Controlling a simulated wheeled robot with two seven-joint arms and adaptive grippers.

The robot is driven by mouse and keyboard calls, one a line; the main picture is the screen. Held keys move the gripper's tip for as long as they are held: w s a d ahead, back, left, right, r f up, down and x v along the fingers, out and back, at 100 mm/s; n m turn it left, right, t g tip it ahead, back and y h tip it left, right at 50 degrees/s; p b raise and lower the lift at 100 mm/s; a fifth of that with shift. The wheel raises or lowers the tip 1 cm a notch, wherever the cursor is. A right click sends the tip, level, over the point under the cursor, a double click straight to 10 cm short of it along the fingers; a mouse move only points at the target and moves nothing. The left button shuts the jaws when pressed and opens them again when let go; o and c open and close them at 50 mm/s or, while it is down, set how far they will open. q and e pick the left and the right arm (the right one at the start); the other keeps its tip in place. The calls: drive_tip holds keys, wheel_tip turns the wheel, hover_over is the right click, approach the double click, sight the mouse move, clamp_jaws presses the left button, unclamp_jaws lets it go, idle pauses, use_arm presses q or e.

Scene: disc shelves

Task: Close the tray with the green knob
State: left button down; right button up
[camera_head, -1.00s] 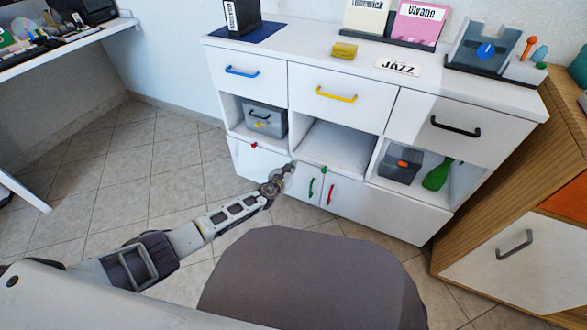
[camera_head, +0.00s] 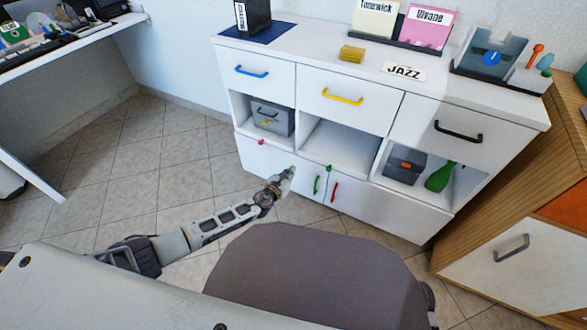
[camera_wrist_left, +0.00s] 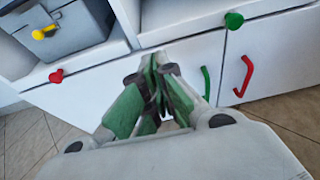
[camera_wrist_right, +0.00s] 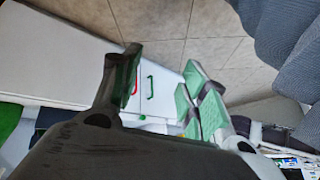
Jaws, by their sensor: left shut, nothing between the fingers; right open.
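The green knob (camera_head: 328,168) sits on the front edge of the white tray (camera_head: 338,148), at the bottom of the cabinet's middle open compartment. The green knob also shows in the left wrist view (camera_wrist_left: 234,20), right of and above my fingers. My left gripper (camera_head: 290,171) is shut and empty, in front of the lower cabinet, left of and slightly below the knob and apart from it. Its green-lined fingers (camera_wrist_left: 157,62) are together in the left wrist view. My right gripper (camera_wrist_right: 163,72) is open, its fingers wide apart with nothing between them.
A red knob (camera_head: 261,142) is on the left compartment's edge, under a grey box (camera_head: 272,117). Green (camera_head: 316,185) and red (camera_head: 335,192) door handles lie below the green knob. A wooden cabinet (camera_head: 520,225) stands at right. The floor at left is clear.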

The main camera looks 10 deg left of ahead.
use_arm(q)
drive_tip(key=shift+p+v, duration=0.55)
drive_tip(key=shift+v, duration=1.15)
use_arm(e)
drive_tip(key=shift+s+d+r+g, duration=0.1)
drive_tip(key=shift+d+r+g, duration=0.1)
drive_tip(key=shift+r, duration=0.5)
drive_tip(key=shift+s+d+r+g, duration=0.1)
drive_tip(key=shift+d+r+g, duration=0.1)
drive_tip(key=shift+r, duration=0.5)
